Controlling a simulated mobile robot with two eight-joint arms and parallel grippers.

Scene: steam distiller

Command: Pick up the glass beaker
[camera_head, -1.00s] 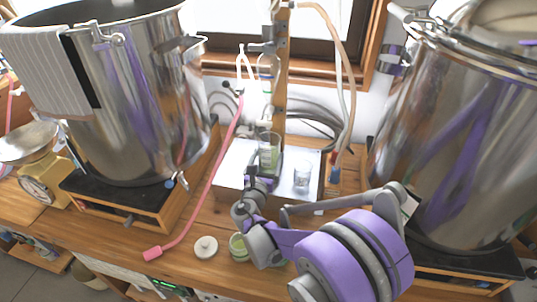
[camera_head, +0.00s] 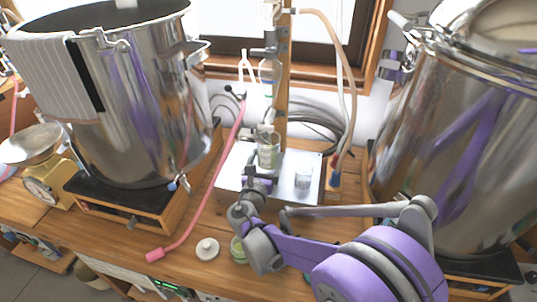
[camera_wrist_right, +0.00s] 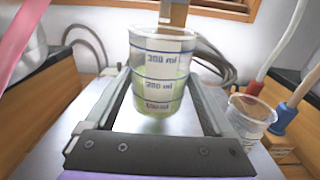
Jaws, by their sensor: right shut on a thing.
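The glass beaker (camera_wrist_right: 160,75) has blue ml markings and a greenish tint near its bottom. In the right wrist view it stands upright between the two fingers of my right gripper (camera_wrist_right: 160,95), which is shut on it. In the head view the beaker (camera_head: 268,152) is over the metal box under the wooden post, with my right gripper (camera_head: 262,176) at its lower front. Whether its base touches the box is hard to tell. My left gripper is not in view.
A smaller clear cup (camera_head: 303,177) stands right of the beaker on the metal box (camera_head: 232,180). Large steel pots (camera_head: 140,110) flank it on both sides. A pink hose (camera_head: 215,185) runs along the left. A white lid (camera_head: 207,249) and a green jar (camera_head: 239,250) are in front.

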